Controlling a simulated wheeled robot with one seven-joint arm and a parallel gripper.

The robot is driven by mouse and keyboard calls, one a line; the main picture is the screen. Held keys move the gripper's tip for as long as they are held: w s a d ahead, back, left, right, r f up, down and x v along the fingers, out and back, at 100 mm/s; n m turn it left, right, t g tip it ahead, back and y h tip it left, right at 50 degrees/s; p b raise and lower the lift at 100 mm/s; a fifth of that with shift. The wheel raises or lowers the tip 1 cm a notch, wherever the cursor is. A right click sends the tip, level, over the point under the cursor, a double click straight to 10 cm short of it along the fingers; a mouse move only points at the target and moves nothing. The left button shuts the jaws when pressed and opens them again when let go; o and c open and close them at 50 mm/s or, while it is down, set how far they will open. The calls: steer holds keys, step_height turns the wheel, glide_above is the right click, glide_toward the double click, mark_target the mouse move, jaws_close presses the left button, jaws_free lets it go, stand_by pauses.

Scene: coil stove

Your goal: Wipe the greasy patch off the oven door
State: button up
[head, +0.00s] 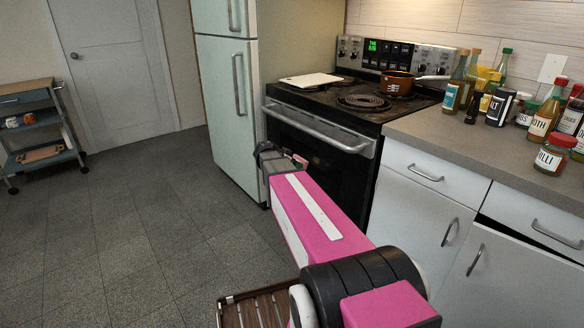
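The oven door (352,178) is dark and shut, below a coil stove (345,101). A long metal handle (318,131) runs across its top. My pink arm covers much of the door's lower and left part. I cannot make out a greasy patch on the part that shows. My gripper (266,156) is dark and small at the arm's far end, in front of the door's left side and the fridge edge. Its fingers are mostly hidden, so I cannot tell whether it is open, holds anything or touches the door. No cloth or sponge is clearly visible.
A brown pot (397,83) and a flat white board (311,79) sit on the stove. Several bottles and jars crowd the right counter (440,124). A pale green fridge (228,105) stands left of the oven. A cart (36,142) is far left. The floor (125,215) between is clear.

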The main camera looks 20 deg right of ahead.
steer(key=w+d+f+t+h, duration=0.2)
steer(key=w+d+f+h, duration=0.2)
steer(key=w+d, duration=0.4)
steer(key=shift+w+f+h, duration=0.3)
steer(key=shift+w+f, duration=0.25)
steer(key=shift+f, duration=0.3)
steer(key=shift+x, duration=0.8)
stand_by(0.6)
steer(key=shift+s+r, duration=0.1)
steer(key=shift+r, duration=0.05)
steer(key=shift+s+d, duration=0.3)
steer(key=shift+s, duration=0.65)
steer(key=shift+s+d, duration=0.3)
steer(key=shift+s, duration=0.6)
steer(key=shift+d, duration=0.1)
steer(key=shift+w, duration=0.15)
steer(key=shift+w, duration=0.1)
